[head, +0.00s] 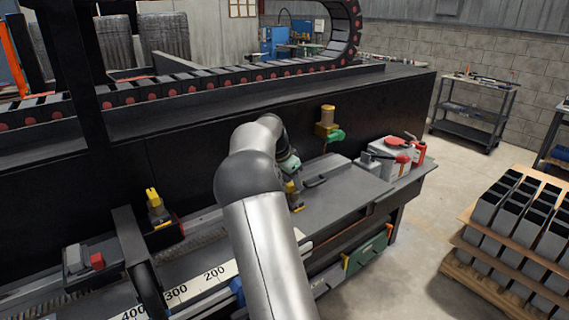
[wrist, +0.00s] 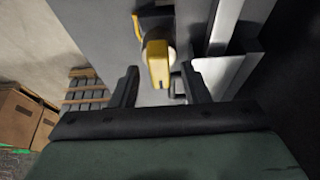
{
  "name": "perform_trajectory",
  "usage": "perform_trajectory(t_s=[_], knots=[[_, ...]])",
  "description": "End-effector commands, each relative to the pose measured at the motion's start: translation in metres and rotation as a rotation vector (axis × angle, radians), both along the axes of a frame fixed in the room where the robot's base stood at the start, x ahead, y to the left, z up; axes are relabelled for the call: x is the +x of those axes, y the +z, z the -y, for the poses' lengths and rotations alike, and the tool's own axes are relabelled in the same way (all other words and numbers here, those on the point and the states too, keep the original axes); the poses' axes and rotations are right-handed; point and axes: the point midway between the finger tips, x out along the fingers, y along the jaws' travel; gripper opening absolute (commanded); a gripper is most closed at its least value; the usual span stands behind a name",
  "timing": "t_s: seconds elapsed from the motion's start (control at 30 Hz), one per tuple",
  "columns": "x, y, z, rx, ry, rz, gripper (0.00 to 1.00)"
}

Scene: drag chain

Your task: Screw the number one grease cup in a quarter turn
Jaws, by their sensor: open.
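My gripper (head: 294,190) is in the middle of the head view, low over the grey bench top and partly hidden by my own arm. In the wrist view my gripper (wrist: 159,72) is open, with its two dark fingers apart. A yellow part (wrist: 157,62) shows between and just beyond the fingertips; I cannot tell whether they touch it. An amber cup-like part (head: 327,114) on a yellow mount stands on the black panel, right of my gripper, above a green part (head: 335,136). I see no number marking on any grease cup.
A yellow part (head: 154,199) stands on a bracket to the left. A grey box (head: 384,160) and red cans (head: 418,152) stand at the bench's right end. The drag chain (head: 200,82) runs above the black panel. Floor is clear between bench and pallet (head: 490,272).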

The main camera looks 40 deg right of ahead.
Motion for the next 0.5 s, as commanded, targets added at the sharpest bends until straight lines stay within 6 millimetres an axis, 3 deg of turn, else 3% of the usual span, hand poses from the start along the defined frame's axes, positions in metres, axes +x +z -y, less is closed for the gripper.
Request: perform_trajectory(t_s=[0.5], knots=[[0.0, 0.109, -0.045, -0.003, 0.001, 0.006, 0.42]])
